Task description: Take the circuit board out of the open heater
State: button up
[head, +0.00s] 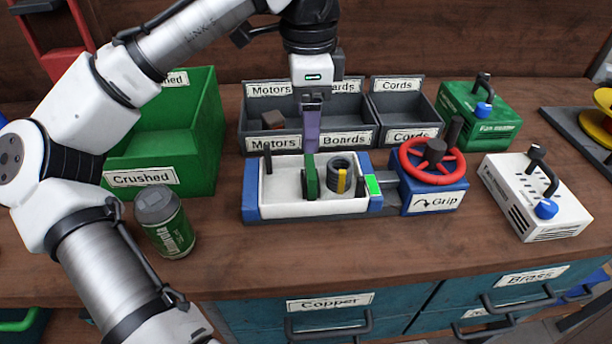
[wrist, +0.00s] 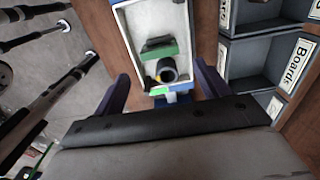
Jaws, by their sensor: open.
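The open heater (head: 285,203) is a white, shallow box held between the blue jaws of a vise, and it also shows in the wrist view (wrist: 124,20). The circuit board (head: 312,178) is a thin green plate standing upright inside it; in the wrist view the board (wrist: 160,48) lies ahead of my fingers. A dark ring-shaped coil with a yellow mark (head: 341,176) sits just right of the board. My gripper (head: 311,122) has purple fingers and hangs over the heater's back side, pointing down. In the wrist view my gripper (wrist: 162,76) is open with nothing between its fingers.
The vise has a red handwheel (head: 432,160) on the right. Labelled grey bins (head: 255,115) stand close behind. A green Crushed bin (head: 195,150) and a green can (head: 165,222) are left. A closed white device (head: 520,195) and green device (head: 475,112) are right.

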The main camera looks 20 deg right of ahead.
aim_at(311, 165)
notch_tip(311, 165, down, 6)
jog(key=shift+f+b, duration=0.2)
jog(key=shift+b, duration=0.1)
jog(key=f, duration=0.5)
jog(key=shift+s+d+f+b, duration=0.1)
jog(key=shift+s+d+b, duration=0.1)
jog(key=shift+b, duration=0.15)
jog(key=c, duration=0.7)
jog(key=shift+c, duration=0.2)
